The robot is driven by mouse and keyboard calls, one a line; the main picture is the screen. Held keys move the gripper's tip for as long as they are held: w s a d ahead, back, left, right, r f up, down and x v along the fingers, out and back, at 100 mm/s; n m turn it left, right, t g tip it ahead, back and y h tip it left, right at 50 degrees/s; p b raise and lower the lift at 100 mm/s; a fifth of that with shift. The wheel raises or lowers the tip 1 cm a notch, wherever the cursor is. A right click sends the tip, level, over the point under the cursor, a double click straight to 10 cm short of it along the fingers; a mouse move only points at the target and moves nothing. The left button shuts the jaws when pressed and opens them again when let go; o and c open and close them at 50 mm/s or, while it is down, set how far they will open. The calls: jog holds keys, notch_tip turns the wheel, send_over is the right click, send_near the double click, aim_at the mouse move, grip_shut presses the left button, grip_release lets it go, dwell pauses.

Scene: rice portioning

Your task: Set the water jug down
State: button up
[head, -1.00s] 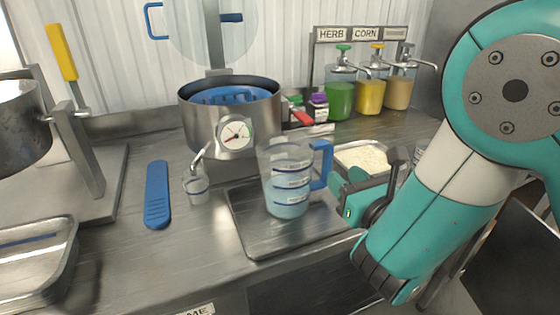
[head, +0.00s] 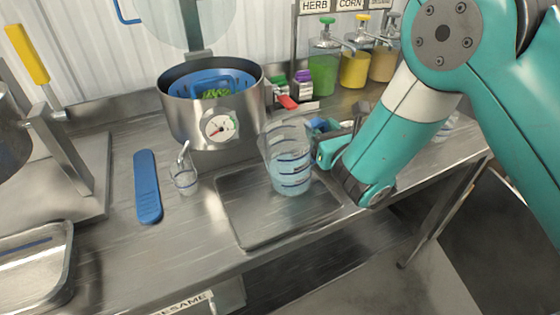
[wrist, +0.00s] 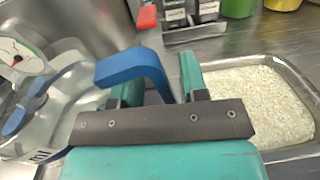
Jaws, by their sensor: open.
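The clear water jug (head: 290,170), with blue measuring bands and pale blue water, appears to stand on the flat metal tray (head: 250,230) on the counter. Its blue handle (head: 318,125) faces right, towards my gripper (head: 324,148). In the wrist view the handle (wrist: 132,66) passes over and between the fingers of my gripper (wrist: 162,88). The fingers are apart. I cannot tell whether either one touches the handle. The jug's clear wall (wrist: 70,100) fills the left of the wrist view.
A steel pot (head: 195,125) with a dial gauge stands behind the jug. A small measuring cup (head: 185,180) and a blue utensil (head: 147,188) lie to the left. A rice pan (wrist: 255,105) is close on the right of my gripper. Sauce pump bottles (head: 325,70) stand at the back.

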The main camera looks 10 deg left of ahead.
jog(key=shift+a, duration=0.3)
grip_shut()
jog(key=shift+r, duration=0.1)
